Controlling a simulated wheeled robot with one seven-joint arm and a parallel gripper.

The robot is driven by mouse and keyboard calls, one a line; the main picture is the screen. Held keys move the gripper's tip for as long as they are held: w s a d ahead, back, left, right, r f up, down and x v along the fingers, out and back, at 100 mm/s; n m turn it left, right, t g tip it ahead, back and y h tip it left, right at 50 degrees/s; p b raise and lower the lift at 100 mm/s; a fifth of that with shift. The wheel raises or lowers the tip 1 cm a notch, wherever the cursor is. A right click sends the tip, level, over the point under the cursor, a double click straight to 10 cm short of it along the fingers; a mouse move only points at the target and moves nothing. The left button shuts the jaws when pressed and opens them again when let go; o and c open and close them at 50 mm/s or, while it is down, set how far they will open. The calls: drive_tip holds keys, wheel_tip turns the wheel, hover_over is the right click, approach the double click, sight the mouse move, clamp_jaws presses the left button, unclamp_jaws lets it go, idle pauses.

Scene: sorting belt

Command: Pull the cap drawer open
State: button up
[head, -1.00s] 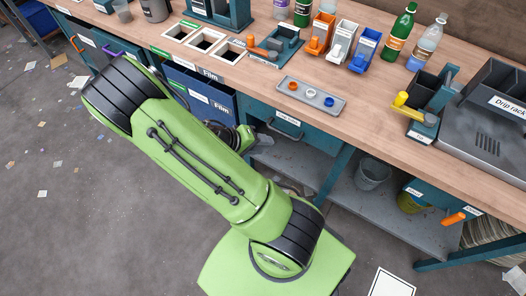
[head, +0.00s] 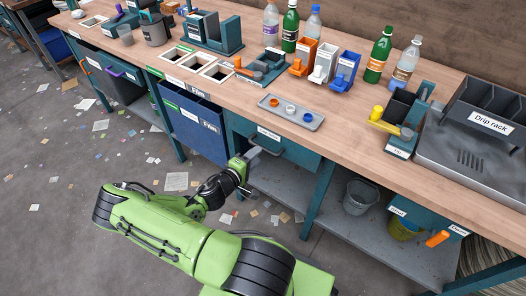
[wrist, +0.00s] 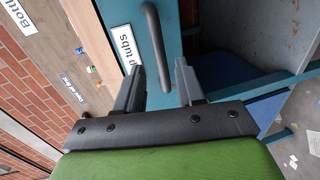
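The cap drawer (head: 300,152) is a teal drawer under the worktop, with a white label (head: 268,132), and looks shut. In the wrist view, part of its label (wrist: 127,50) reads "p tubs". Its dark grey bar handle (wrist: 153,35) runs along the teal front, and its lower end shows between my fingertips. My gripper (head: 250,157) is at the drawer front, low on its left side. In the wrist view my gripper (wrist: 160,72) is open, with one finger on each side of the handle's end. I cannot tell whether the fingers touch the handle.
Left of the drawer hangs a blue film bin (head: 195,130). A tray with cap rings (head: 291,113) lies on the worktop above. A lower shelf (head: 325,205) holds a grey bucket (head: 360,197). A table leg (head: 319,198) stands right of the drawer. Litter lies on the floor.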

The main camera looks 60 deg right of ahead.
sight(264, 148)
drive_tip(key=x, duration=0.6)
drive_tip(key=shift+b, duration=0.4)
clamp_jaws()
